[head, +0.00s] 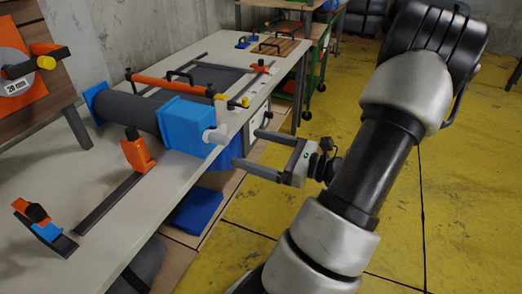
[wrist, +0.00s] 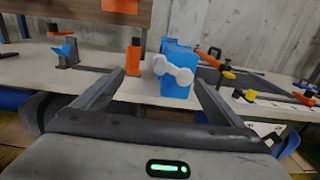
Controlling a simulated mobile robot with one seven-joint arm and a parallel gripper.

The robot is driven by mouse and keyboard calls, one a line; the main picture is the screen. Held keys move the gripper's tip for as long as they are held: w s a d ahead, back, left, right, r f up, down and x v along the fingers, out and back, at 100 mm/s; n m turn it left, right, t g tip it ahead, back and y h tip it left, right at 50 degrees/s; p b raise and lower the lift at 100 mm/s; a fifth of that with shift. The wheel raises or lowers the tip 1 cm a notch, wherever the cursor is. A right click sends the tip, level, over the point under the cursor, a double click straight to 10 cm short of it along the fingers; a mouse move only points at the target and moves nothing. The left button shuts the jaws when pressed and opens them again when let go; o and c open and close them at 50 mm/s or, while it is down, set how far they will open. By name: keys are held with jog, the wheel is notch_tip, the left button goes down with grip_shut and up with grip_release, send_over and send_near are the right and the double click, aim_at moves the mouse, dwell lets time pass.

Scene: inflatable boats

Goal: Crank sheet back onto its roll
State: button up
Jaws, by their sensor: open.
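The dark roll (head: 128,112) lies between two blue end brackets on the bench. A white crank (head: 217,131) sticks out of the near blue bracket (head: 184,125) and reaches the bench's front edge. The dark sheet (head: 207,76) lies flat on the bench behind the roll. My gripper (head: 246,148) is open and empty, its two fingers pointing at the crank from the aisle side, apart from it. In the wrist view the white crank (wrist: 172,72) shows between the open fingers, in front of the blue bracket (wrist: 178,52).
An orange clamp (head: 136,152) with a dark bar stands on the bench left of the crank. An orange bar (head: 165,84) crosses the sheet.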

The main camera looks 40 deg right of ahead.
aim_at(228, 141)
jog(key=shift+b+x, duration=0.35)
jog(key=shift+x, duration=4.85)
jog(key=shift+c, duration=0.5)
jog(key=c, duration=1.9)
jog(key=shift+c, duration=0.3)
